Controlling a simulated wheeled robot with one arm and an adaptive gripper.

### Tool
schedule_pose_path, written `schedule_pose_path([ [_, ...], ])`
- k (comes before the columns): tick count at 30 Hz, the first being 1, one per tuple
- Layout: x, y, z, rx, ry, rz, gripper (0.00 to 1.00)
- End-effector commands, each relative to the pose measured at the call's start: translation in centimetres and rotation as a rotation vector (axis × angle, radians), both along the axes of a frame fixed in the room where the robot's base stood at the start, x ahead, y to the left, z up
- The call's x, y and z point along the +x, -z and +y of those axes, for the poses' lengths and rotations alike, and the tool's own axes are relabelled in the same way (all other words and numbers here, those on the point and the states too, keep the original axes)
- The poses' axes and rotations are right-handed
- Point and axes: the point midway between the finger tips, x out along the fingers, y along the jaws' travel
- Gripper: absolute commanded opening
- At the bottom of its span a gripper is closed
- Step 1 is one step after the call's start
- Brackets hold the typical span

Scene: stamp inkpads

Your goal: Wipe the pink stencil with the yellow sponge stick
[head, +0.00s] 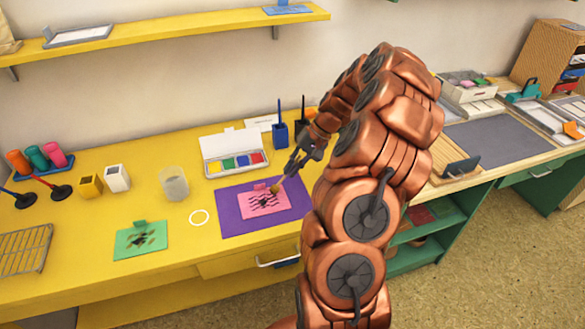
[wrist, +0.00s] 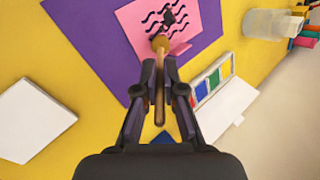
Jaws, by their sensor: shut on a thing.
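The pink stencil (head: 258,203) with black wavy lines and a dark blot lies on a purple mat (head: 232,222). It also shows at the top of the wrist view (wrist: 200,32). My gripper (wrist: 160,82) is shut on the wooden handle of the yellow sponge stick (wrist: 160,42). In the head view, my gripper (head: 299,166) is above the mat's back right part, and the sponge tip (head: 275,188) is at the stencil's upper right edge. In the wrist view the tip overlaps the stencil's edge near its tab. I cannot tell whether it touches.
A paint box (head: 233,163) stands behind the mat and a blue cup (head: 281,135) stands farther back. A clear jar (head: 174,184), a white ring (head: 200,217) and a green stencil (head: 130,243) are to the left. Bare yellow table lies between them.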

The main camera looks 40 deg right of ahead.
Motion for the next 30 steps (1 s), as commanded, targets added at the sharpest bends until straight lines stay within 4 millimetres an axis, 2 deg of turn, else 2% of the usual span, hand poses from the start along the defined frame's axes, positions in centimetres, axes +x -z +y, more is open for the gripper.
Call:
schedule_pose_path([
  [5, -0.1, 0.0, 0.3, 0.0, -0.001, 0.0, 0.0],
  [21, -1.4, -0.1, 3.3, 0.0, -0.001, -0.001, 0.0],
  [30, -1.5, -0.2, 3.6, -0.002, 0.0, -0.001, 0.0],
])
